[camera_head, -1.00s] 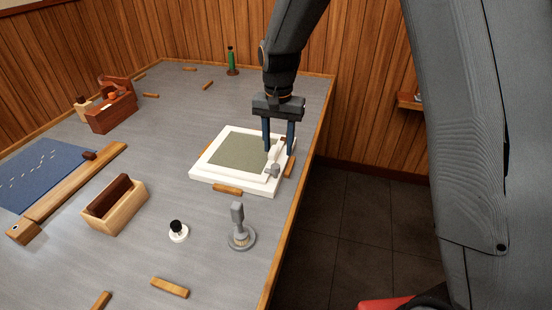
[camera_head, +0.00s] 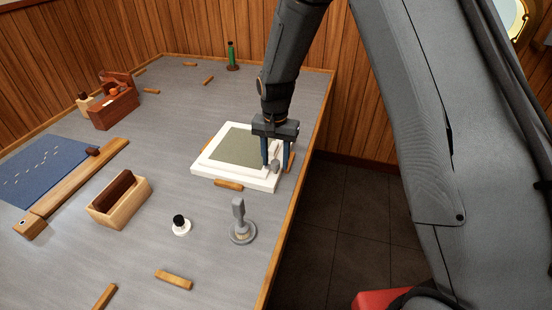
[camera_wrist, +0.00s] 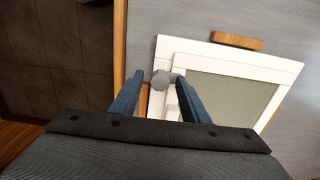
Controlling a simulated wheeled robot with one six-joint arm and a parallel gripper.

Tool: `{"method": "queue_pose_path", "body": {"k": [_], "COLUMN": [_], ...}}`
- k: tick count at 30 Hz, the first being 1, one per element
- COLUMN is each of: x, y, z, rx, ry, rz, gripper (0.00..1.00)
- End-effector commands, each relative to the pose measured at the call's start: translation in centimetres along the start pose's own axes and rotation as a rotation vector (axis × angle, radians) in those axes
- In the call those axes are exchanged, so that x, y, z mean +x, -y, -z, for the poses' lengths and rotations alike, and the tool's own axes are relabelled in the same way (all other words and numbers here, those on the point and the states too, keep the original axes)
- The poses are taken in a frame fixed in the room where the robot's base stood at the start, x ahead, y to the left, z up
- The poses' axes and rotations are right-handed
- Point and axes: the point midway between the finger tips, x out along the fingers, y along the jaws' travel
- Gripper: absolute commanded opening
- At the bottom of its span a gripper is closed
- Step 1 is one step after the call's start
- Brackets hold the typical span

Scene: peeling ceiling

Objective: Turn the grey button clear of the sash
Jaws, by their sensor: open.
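The grey button (camera_wrist: 161,80) sits at the edge of a white frame. It also shows in the head view (camera_head: 275,166), partly between my fingers. The sash is a white frame (camera_head: 213,164) with a grey-green panel (camera_head: 237,146), lying flat on the table near its right edge. The same white frame (camera_wrist: 235,53) fills the right of the wrist view. My gripper (camera_head: 277,170) is open and points down over the frame's right side. In the wrist view its blue fingers (camera_wrist: 157,97) stand on either side of the button, with gaps; contact cannot be told.
Small wooden blocks lie around the frame, one at its near side (camera_head: 228,184). A grey stamp-like tool (camera_head: 241,225) and a white knob with a black top (camera_head: 181,225) stand nearer. A wooden box (camera_head: 120,202) is to the left. The table edge (camera_head: 289,211) is close on the right.

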Motion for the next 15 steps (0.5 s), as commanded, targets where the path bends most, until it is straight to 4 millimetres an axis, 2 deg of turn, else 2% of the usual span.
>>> {"method": "queue_pose_path", "body": {"k": [2,6,9,15], "x": [-0.01,-0.02,-0.02,-0.03], "y": [0.00,0.00,-0.01,-0.03], "z": [0.00,0.00,0.00,0.00], "rx": [0.000,0.000,0.000,-0.013], "ry": [0.000,0.000,0.000,0.000], "rz": [0.000,0.000,0.000,0.000], "gripper": [0.38,0.15,0.00,0.00]}}
